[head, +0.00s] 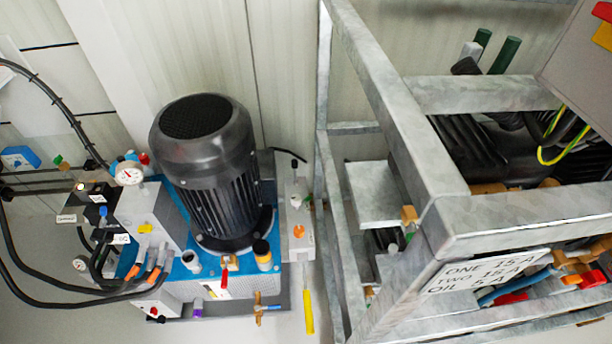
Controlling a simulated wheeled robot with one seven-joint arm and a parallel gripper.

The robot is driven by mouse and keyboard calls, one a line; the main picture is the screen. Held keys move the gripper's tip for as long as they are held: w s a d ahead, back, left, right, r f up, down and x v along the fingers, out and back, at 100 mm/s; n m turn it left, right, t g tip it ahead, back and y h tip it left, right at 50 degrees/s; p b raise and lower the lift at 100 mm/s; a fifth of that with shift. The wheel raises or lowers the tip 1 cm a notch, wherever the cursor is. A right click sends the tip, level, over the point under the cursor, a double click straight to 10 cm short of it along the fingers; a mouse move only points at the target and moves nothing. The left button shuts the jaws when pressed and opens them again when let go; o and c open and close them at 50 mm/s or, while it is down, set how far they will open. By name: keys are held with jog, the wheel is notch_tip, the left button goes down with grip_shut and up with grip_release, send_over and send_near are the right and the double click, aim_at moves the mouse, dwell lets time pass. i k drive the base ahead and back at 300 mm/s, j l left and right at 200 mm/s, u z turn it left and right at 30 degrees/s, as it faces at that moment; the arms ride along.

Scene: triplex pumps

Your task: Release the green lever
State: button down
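I cannot make out for certain which part is the green lever. Two dark green rods or handles, one (505,55) larger and one (483,37) smaller, stick up behind the grey metal frame at the upper right. A small green part (59,160) shows at the far left by the blue gauge or box. Another small green spot (409,237) shows inside the frame, below a brass fitting. My gripper is not in view, and nothing is seen touching these green parts.
A black motor (205,170) stands on a blue-topped pump unit with hoses at left. A galvanized frame (395,120) fills the right, bearing a white sign (487,275). A yellow handle (308,312) hangs near the pump unit. A grey box (575,60) is at upper right.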

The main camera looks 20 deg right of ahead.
aim_at(308, 198)
jog(key=i+j+z, duration=0.1)
jog(key=j, duration=0.4)
jog(key=i+j, duration=0.15)
jog(key=j, duration=0.4)
jog(key=i+j+z, duration=0.15)
jog(key=j, duration=0.35)
jog(key=i+j, duration=0.1)
jog(key=j, duration=0.45)
jog(key=i+j+z, duration=0.15)
jog(key=j, duration=0.4)
jog(key=k, duration=0.05)
